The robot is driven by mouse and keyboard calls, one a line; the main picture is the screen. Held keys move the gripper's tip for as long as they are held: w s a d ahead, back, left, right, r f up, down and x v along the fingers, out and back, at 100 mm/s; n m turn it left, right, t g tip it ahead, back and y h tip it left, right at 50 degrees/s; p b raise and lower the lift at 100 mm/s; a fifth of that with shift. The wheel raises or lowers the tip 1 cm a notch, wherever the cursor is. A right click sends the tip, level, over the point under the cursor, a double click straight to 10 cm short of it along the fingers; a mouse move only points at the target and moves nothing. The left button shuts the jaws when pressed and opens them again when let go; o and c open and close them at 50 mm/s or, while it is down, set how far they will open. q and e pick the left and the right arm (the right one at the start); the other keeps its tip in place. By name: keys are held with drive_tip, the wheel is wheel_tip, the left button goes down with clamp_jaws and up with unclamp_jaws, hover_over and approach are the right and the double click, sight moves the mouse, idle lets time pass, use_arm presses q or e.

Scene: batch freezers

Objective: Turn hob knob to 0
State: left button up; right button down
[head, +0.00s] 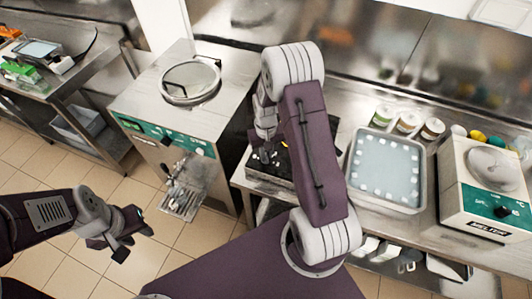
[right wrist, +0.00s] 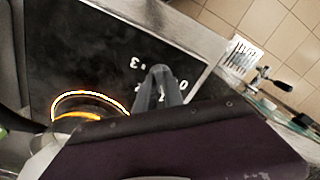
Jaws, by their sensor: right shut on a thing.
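The black hob (right wrist: 85,45) fills much of the right wrist view. An orange glowing ring (right wrist: 88,97) shows on its surface, and white numerals, including a 3 and a 0, are printed near its edge. The hob (head: 276,171) is partly hidden behind my right arm in the head view. My right gripper (right wrist: 162,78) is down at the numerals, its fingers shut on the hob knob. The fingers hide the knob, so its setting cannot be read. My left gripper (head: 128,238) is open and empty, above the floor at the left, far from the hob.
A batch freezer (head: 180,110) stands left of the hob, with a spout and drip grate at its front. Right of the hob are a metal tray (head: 420,170) with white pieces, several small tubs and a melter (head: 487,205). Tiled floor is clear at the left.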

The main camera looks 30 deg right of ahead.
drive_tip(key=n, duration=0.5)
drive_tip(key=shift+w+r+n, duration=0.15)
drive_tip(key=shift+w+n, duration=0.05)
drive_tip(key=shift+n, duration=2.4)
drive_tip(key=c, duration=1.6)
unclamp_jaws()
drive_tip(key=shift+o, duration=0.8)
wheel_tip(320, 180, up, 9)
drive_tip(key=b, duration=0.1)
drive_tip(key=shift+s, duration=0.1)
